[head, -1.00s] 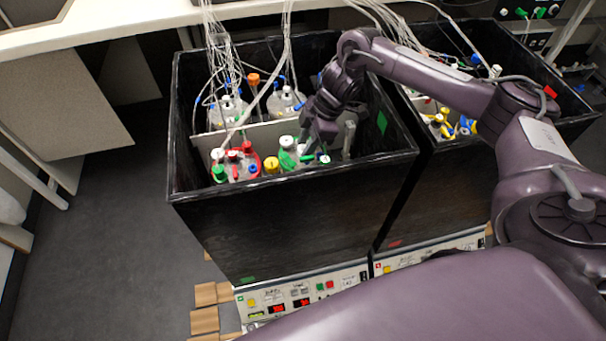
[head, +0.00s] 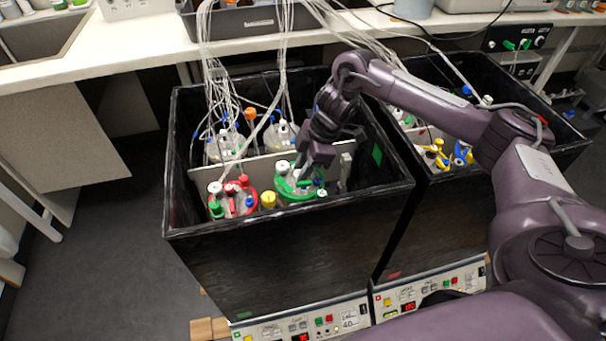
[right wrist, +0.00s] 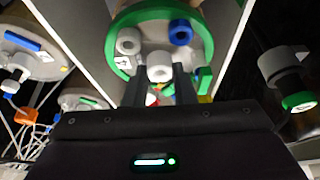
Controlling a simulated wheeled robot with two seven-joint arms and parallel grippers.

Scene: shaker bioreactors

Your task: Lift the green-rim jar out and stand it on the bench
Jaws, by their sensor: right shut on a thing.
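The green-rim jar (head: 287,194) is at the front middle of the left black box (head: 290,218), with white, green and blue caps on its lid. My right gripper (head: 303,178) reaches down into the box and is shut on the jar at its lid. In the right wrist view, the fingers (right wrist: 160,92) close around a lid fitting, and the green rim (right wrist: 207,45) curves around it. The jar's lower body is hidden by the box's front wall. My left gripper is not in view.
A red-rim jar (head: 232,203) with several caps and a yellow cap (head: 268,200) stand left of the green-rim jar. A divider (head: 253,168) separates tubed jars behind. A second black box (head: 480,178) stands right. The white bench (head: 120,45) runs along the back.

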